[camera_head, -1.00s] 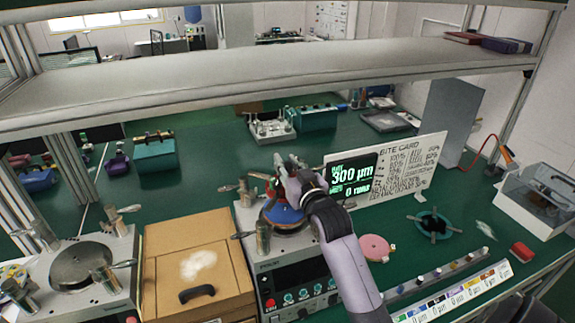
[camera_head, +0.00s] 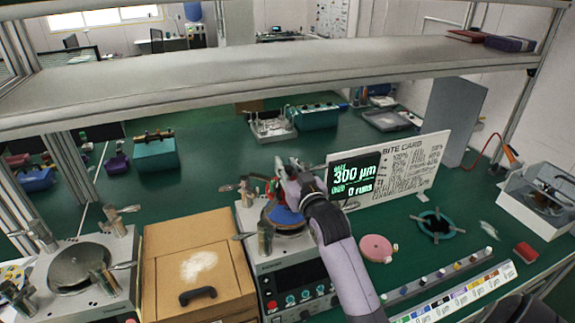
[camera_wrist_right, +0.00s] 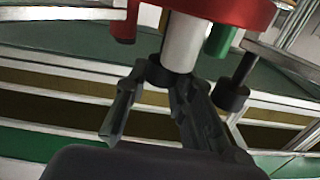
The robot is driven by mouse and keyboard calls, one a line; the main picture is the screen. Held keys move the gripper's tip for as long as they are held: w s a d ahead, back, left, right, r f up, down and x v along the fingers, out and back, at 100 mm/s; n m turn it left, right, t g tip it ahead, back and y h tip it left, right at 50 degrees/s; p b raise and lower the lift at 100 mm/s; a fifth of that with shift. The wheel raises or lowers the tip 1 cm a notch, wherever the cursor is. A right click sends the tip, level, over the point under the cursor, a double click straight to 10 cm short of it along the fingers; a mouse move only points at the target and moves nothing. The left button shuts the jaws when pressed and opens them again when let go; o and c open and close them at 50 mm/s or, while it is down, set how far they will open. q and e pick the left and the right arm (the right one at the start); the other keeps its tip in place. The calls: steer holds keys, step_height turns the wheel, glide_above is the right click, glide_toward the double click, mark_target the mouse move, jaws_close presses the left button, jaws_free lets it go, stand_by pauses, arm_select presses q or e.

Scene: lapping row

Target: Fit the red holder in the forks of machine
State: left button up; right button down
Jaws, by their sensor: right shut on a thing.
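The machine (camera_head: 291,272) stands at the middle front with buttons and a dark screen on its front. A blue disc (camera_head: 286,215) lies on its top, partly hidden by my arm. My right gripper (camera_head: 279,183) is over this machine, shut on the red holder, of which only a small red part (camera_head: 270,188) shows beside the fingers. In the wrist view the red holder (camera_wrist_right: 222,10) is a red disc above a white stem with a black collar, between my fingers (camera_wrist_right: 160,100). A fork arm with a black roller (camera_wrist_right: 232,97) is close to its right. Whether the holder touches the forks cannot be told. My left gripper is not in view.
A cardboard-coloured box (camera_head: 199,258) stands left of the machine, and another machine (camera_head: 82,270) is farther left. The bite card board (camera_head: 404,172) stands right. A pink disc (camera_head: 376,248), a teal ring (camera_head: 436,226) and a red block (camera_head: 525,250) lie on the bench. A shelf (camera_head: 270,80) crosses above.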

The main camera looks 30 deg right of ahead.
step_height(320, 180, down, 2)
steer(key=shift+b, duration=0.5)
steer(key=shift+f+b, duration=0.4)
steer(key=shift+f, duration=0.25)
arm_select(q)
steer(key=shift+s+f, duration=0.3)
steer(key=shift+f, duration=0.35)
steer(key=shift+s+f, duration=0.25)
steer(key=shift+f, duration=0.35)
arm_select(e)
steer(key=shift+f, duration=0.15)
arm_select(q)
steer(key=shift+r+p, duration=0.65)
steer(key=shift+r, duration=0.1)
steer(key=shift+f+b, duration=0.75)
arm_select(e)
steer(key=shift+f, duration=1.15)
steer(key=c, duration=1.4)
jaws_free()
steer(key=shift+o, duration=0.5)
steer(key=shift+f, duration=0.1)
